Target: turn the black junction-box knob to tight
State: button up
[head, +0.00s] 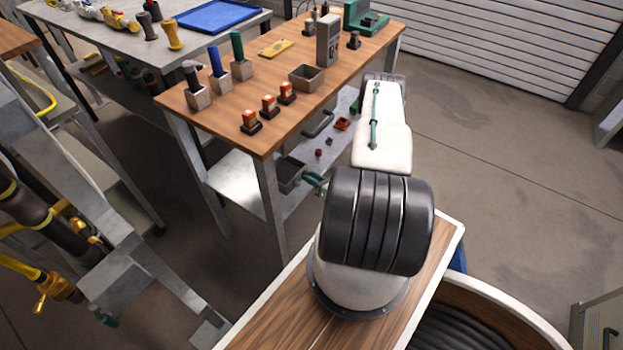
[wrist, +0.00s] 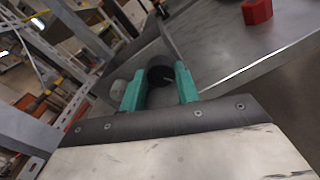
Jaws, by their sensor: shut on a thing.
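In the wrist view my gripper (wrist: 159,88) has its two teal fingers on either side of a round black knob (wrist: 159,70). It is shut on the knob, whose lower part sits between the fingers. A short pale mark shows on the knob's face. The junction box behind the knob cannot be made out clearly. The knob cannot be told apart there.
A metal shelf (wrist: 222,40) with a red block (wrist: 257,11) lies right of the knob. The wooden workbench (head: 225,119) above carries tool holders, orange-topped switches and a grey bin (head: 307,78). Open concrete floor (head: 480,135) lies to the right.

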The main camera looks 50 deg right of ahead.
dwell(0.3)
jog(key=o, duration=1)
jog(key=shift+s+d+r, duration=0.1)
jog(key=shift+s+d, duration=0.05)
jog(key=shift+s, duration=3.8)
jog(key=shift+c, duration=0.4)
